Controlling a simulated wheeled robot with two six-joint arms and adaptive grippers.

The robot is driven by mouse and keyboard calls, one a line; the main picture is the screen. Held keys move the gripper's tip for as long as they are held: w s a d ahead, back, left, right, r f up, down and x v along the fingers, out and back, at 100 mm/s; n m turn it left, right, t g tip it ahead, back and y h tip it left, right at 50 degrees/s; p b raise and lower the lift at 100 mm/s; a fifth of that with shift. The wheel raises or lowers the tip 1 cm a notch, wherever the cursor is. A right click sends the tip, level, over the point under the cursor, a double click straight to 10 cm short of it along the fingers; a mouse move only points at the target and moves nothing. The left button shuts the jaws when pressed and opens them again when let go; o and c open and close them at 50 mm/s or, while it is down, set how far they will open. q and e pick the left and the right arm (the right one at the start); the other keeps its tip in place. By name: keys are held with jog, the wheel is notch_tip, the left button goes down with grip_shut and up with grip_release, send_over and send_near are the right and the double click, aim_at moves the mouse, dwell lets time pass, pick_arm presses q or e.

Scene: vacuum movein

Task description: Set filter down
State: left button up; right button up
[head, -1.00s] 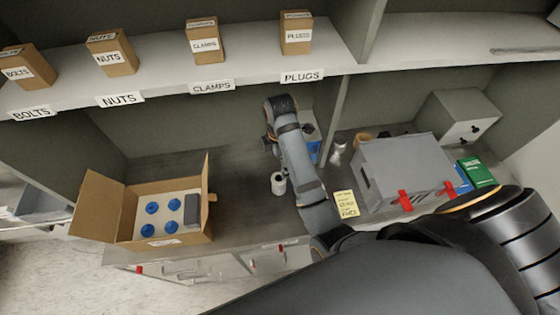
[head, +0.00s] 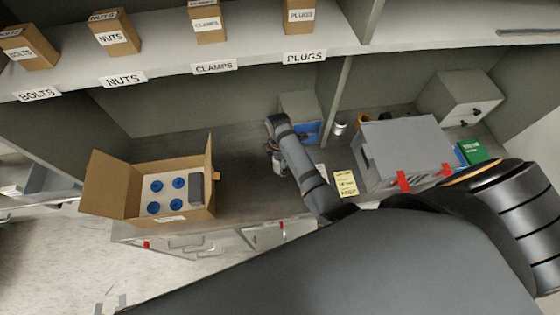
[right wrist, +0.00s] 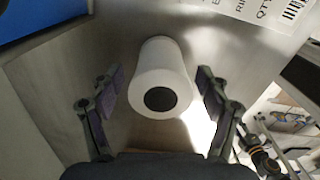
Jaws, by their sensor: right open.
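The filter (right wrist: 160,70) is a white cylinder with a dark round hole in its near end, seen in the right wrist view. It is on a grey surface, between the fingers of my right gripper (right wrist: 160,88). The fingers are open, with a gap on both sides of the filter. In the head view my right gripper (head: 277,160) is over the grey bench (head: 240,180), and the arm hides most or all of the filter there. My left gripper is not in view.
An open cardboard box (head: 180,220) with blue round parts stands at the left. A grey case (head: 405,148) with red latches, a yellow note (head: 345,183) and a blue bin (head: 308,131) are to the right. Labelled boxes line the shelf above.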

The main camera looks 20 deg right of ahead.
jog(key=shift+f, duration=0.8)
jog(key=shift+r, duration=0.1)
jog(key=c, duration=1.5)
